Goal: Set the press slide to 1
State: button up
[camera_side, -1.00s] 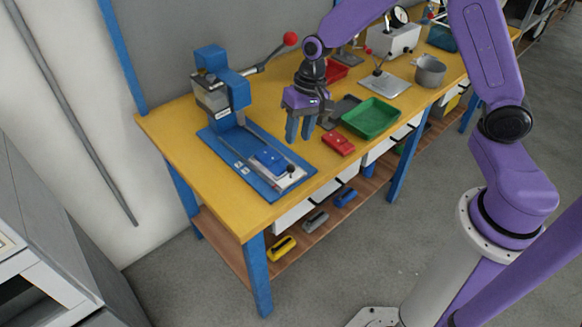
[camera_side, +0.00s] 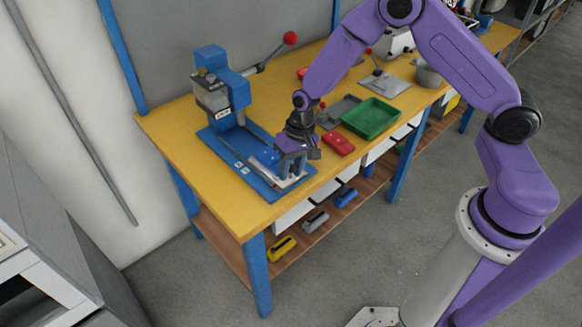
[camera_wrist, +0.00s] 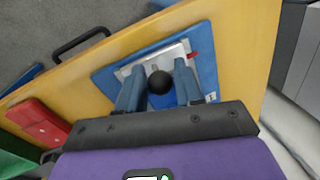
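The blue press (camera_side: 218,98) stands at the left end of the yellow workbench, with its blue base plate (camera_side: 222,147) reaching toward the front edge. The slide's blue block (camera_side: 264,157) sits at the front end of the base, on a pale plate. Its black ball knob (camera_wrist: 160,82) shows in the wrist view. My gripper (camera_side: 291,168) is lowered over the front end of the slide. In the wrist view my gripper's two blue fingers (camera_wrist: 159,72) stand on either side of the knob and look open. I cannot tell whether they touch it. The fingers hide the knob in the side view.
A red block (camera_side: 338,143) and a green tray (camera_side: 371,117) lie right of the press. The bench's left front corner is clear.

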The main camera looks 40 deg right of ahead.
aim_at(264, 153)
jog(key=shift+c, duration=0.3)
grip_shut()
jog(key=shift+w, duration=5.2)
jog(key=shift+o, duration=0.3)
grip_release()
jog(key=shift+r, duration=0.1)
